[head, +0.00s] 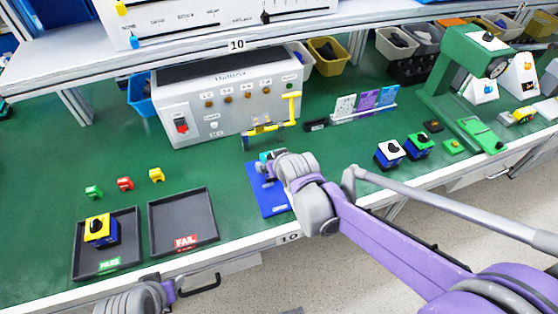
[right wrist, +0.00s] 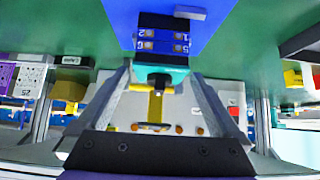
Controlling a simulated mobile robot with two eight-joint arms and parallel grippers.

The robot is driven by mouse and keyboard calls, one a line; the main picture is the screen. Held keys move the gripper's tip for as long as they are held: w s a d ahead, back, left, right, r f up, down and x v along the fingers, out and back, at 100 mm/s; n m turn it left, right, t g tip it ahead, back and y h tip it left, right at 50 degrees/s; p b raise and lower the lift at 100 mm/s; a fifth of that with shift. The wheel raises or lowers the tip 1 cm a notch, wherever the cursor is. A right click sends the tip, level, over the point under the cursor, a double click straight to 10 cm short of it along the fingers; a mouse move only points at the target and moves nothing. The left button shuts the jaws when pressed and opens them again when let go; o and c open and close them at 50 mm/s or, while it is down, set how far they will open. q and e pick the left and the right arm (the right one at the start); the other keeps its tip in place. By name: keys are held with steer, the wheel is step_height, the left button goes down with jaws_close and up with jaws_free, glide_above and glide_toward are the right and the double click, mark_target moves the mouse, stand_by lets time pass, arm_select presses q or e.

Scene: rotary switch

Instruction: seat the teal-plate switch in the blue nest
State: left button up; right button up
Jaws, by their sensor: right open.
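The teal-plate switch (right wrist: 160,76) has a black knob and a dark blue body with numbered terminals. In the right wrist view it stands between the fingertips of my right gripper (right wrist: 161,70), which is open with one finger close to each side. In the head view a little of the teal plate (head: 266,157) shows beside my right wrist, at the far end of the blue nest board (head: 272,202). My right wrist covers part of both. I cannot tell how the switch sits in the nest. Only my left wrist shows at the bottom left, with no fingers visible.
The tester box (head: 228,100) with a yellow handle (head: 290,108) stands behind the board. Left are a PASS tray (head: 128,226) holding a yellow-plate switch (head: 100,229) and an empty FAIL tray (head: 183,216). Right are a white-plate switch (head: 389,152) and a green-plate switch (head: 419,145).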

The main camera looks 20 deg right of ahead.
steer(key=v, duration=0.6)
steer(key=s+d+f+g, duration=0.1)
steer(key=s+f+g, duration=0.1)
steer(key=s, duration=0.8)
steer(key=s+d+f+g, duration=0.1)
steer(key=s+f+g, duration=0.1)
steer(key=s, duration=0.8)
steer(key=shift+d+f+p, duration=0.3)
steer(key=shift+f+p, duration=0.1)
steer(key=shift+f, duration=0.2)
step_height(320, 180, up, 6)
steer(key=w+p, duration=0.1)
steer(key=p, duration=0.4)
steer(key=shift+w, duration=0.2)
steer(key=shift+w, duration=0.1)
